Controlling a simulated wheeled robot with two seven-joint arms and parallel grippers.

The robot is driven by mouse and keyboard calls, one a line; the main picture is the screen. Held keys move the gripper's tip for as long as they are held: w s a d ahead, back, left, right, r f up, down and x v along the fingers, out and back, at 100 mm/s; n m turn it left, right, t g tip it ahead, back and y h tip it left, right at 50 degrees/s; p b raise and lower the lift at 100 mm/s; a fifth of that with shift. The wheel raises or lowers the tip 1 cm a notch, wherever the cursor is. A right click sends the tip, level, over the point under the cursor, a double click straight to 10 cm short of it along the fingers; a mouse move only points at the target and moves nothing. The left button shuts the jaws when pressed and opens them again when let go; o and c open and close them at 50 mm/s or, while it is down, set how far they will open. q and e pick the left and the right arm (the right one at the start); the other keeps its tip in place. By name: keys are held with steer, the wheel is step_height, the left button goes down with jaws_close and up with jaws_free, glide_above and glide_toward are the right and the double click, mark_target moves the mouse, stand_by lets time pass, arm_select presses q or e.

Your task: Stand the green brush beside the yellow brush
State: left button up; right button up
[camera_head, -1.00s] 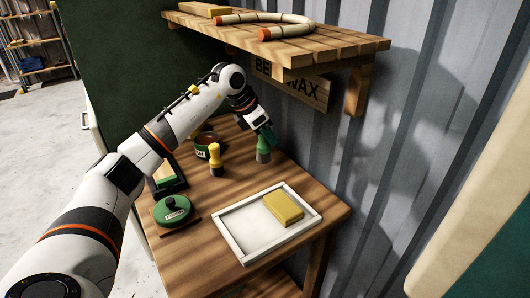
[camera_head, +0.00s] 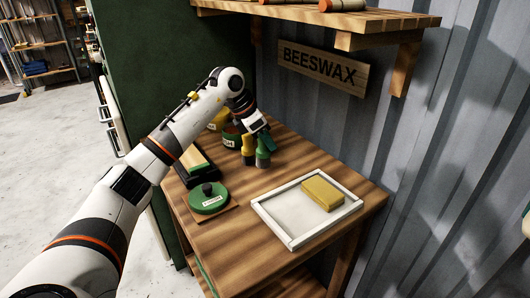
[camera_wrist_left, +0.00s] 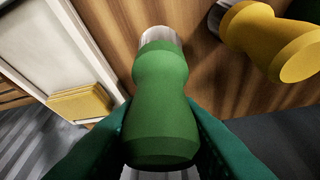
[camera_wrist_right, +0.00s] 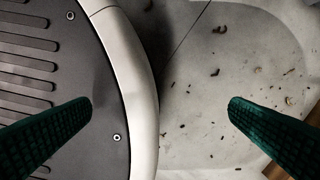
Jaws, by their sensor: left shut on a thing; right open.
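The green brush (camera_head: 263,157) is upright, bristles down, right beside the yellow brush (camera_head: 248,148) at the back of the wooden table. My left gripper (camera_head: 265,141) is shut on the green brush's handle from above. In the left wrist view the green brush (camera_wrist_left: 163,90) stands between the fingers, with the yellow brush (camera_wrist_left: 270,40) at upper right and a small gap between them. I cannot tell whether the green bristles touch the tabletop. My right gripper (camera_wrist_right: 161,104) is open and empty over the floor and my grey base.
A green tin (camera_head: 231,138) stands behind the brushes. A white-framed tray (camera_head: 290,240) holds a yellow block (camera_head: 322,194) at the right. A shelf (camera_head: 330,22) and BEESWAX sign (camera_head: 323,69) are on the wall above.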

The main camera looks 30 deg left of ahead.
mark_target(266, 150)
arm_select(q)
step_height(266, 150, down, 3)
steer(key=shift+s+f, duration=0.1)
steer(key=shift+f, duration=0.2)
steer(key=o, duration=0.9)
steer(key=shift+f, duration=0.1)
steer(key=shift+o, duration=0.5)
arm_select(e)
steer(key=shift+s+a+f, duration=0.15)
steer(key=shift+s+a, duration=0.55)
steer(key=shift+d, duration=0.1)
